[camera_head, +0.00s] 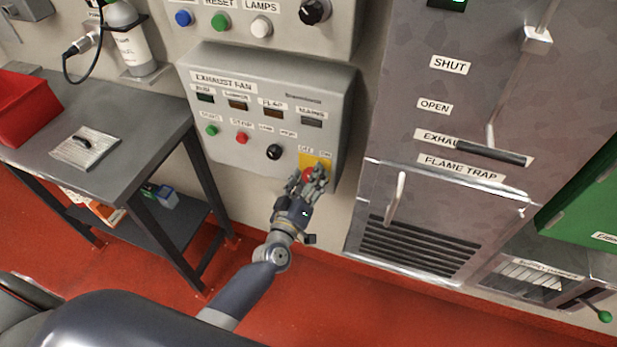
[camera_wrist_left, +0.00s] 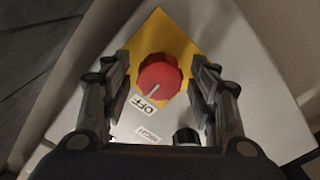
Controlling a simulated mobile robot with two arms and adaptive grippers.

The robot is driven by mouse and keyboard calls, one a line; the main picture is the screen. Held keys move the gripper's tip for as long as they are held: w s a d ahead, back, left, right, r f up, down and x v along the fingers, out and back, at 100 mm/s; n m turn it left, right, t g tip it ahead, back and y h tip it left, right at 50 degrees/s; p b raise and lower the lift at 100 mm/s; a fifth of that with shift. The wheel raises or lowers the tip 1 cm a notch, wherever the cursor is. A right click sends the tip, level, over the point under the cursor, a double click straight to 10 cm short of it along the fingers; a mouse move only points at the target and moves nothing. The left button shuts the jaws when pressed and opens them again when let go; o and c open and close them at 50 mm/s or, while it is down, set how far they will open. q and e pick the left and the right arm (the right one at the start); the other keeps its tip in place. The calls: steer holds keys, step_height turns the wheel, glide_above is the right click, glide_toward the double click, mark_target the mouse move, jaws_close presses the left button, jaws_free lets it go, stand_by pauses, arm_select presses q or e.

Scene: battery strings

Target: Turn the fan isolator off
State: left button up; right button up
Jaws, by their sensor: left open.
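The fan isolator is a red round knob (camera_head: 308,174) on a yellow plate (camera_head: 319,161) at the lower right of the grey exhaust fan panel (camera_head: 229,145). In the left wrist view the red knob (camera_wrist_left: 159,76) shows a white line pointing down-left, toward the OFF label (camera_wrist_left: 145,105). The ON label (camera_head: 325,155) shows only in the head view. My left gripper (camera_head: 310,178) is open in front of the isolator. In the wrist view its fingers (camera_wrist_left: 162,88) stand on either side of the knob, with gaps visible. My right gripper is not in view.
A black knob (camera_head: 273,152) sits left of the isolator, with START and STOP buttons (camera_head: 242,138) further left. A steel cabinet (camera_head: 440,120) with handles stands close on the right. A grey table (camera_head: 130,150) with a red bin (camera_head: 25,108) is at left.

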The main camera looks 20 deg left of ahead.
arm_select(q)
steer(key=c, duration=1.1)
steer(key=shift+n, duration=0.3)
steer(key=n+b, duration=0.1)
steer(key=n, duration=0.2)
steer(key=shift+a+n+b, duration=0.1)
steer(key=shift+n+b, duration=0.5)
steer(key=shift+n, duration=1.4)
